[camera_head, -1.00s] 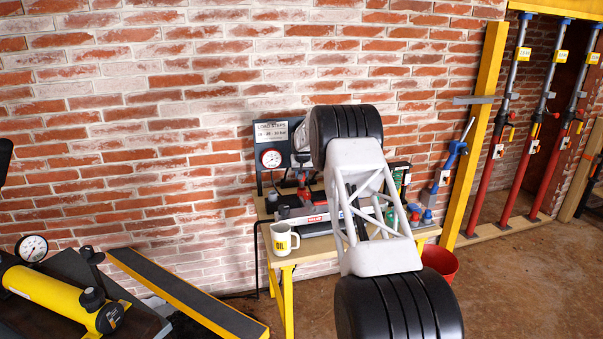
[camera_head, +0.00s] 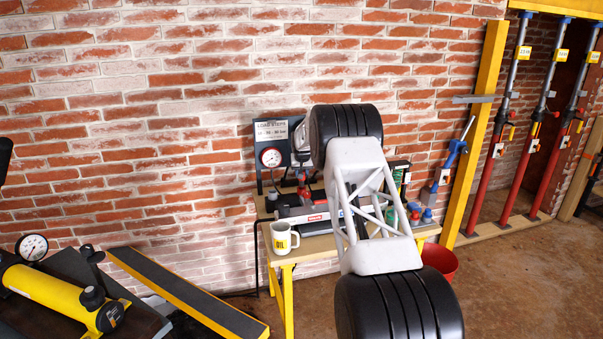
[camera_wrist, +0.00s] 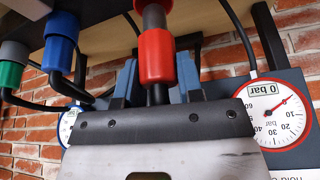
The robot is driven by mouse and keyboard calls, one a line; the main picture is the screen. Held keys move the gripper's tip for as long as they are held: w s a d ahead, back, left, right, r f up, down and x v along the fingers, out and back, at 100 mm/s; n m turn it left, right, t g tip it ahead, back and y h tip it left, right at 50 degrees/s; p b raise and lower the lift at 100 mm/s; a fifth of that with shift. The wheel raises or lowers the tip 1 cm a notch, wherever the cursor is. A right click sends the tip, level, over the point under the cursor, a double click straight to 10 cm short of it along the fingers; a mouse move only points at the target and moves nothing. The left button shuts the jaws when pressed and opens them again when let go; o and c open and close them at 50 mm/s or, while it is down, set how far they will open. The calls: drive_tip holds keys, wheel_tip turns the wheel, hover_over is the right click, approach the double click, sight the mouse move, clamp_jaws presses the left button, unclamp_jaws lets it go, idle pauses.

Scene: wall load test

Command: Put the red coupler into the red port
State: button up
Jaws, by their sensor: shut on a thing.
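In the wrist view the red coupler (camera_wrist: 156,57) is at top centre, with a grey cylindrical part above it and a dark stem below. My gripper (camera_wrist: 156,88) has its blue-grey fingers on both sides of that stem, shut on the coupler. In the head view my arm's end hangs over the workbench (camera_head: 283,252) at the wall, and my arm hides much of the fingers.
A blue coupler (camera_wrist: 61,40) and a green one (camera_wrist: 11,68) are at left in the wrist view. A red-rimmed gauge (camera_wrist: 276,113) is at right. Dark hoses run close by. A white mug (camera_head: 281,240) stands on the bench's front left. A red bucket (camera_head: 440,262) is at right.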

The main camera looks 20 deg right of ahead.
drive_tip(key=shift+f, duration=2.15)
idle(1.9)
drive_tip(key=o, duration=1.5)
drive_tip(key=shift+r, duration=0.1)
drive_tip(key=shift+r, duration=0.15)
drive_tip(key=shift+r, duration=3.85)
drive_tip(key=shift+r, duration=0.1)
